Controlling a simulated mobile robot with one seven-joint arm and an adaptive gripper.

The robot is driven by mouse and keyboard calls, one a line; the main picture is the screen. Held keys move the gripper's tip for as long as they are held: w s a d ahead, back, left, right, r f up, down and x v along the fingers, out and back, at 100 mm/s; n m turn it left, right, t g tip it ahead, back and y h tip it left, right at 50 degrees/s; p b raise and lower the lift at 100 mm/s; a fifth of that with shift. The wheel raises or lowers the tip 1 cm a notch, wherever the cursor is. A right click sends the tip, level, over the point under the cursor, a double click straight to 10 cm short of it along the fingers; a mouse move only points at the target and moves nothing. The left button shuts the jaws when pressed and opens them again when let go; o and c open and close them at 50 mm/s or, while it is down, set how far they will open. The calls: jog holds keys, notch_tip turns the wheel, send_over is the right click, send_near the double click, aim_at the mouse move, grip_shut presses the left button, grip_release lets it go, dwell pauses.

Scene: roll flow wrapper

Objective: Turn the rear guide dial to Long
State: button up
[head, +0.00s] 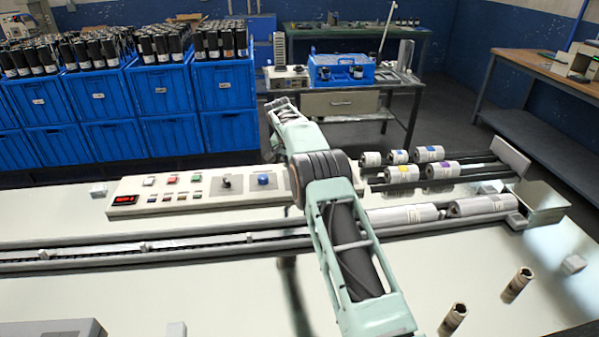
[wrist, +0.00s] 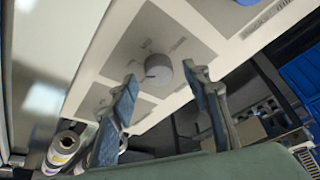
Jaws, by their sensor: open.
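In the wrist view a round grey dial (wrist: 158,68) sits on a grey plate of the pale control panel (wrist: 192,26). A short dark mark shows near its lower left edge. Small print beside it is too blurred to read, so I cannot tell its setting or confirm that it is the rear guide dial. My gripper (wrist: 160,75) is open, its two fingers apart with the dial showing between and beyond the tips. I see no contact. In the head view my arm covers the panel's right part, and the fingers are not clearly visible.
The head view shows a black selector (head: 226,181), a blue knob (head: 265,180), several buttons and a red display (head: 124,200) on the panel. A conveyor channel (head: 150,247) runs in front. White rolls (head: 403,215) lie to the right. Blue crates (head: 165,92) stand behind.

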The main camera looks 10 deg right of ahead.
jog(key=v, duration=1)
jog(key=shift+s+r, duration=0.2)
jog(key=shift+r, duration=0.1)
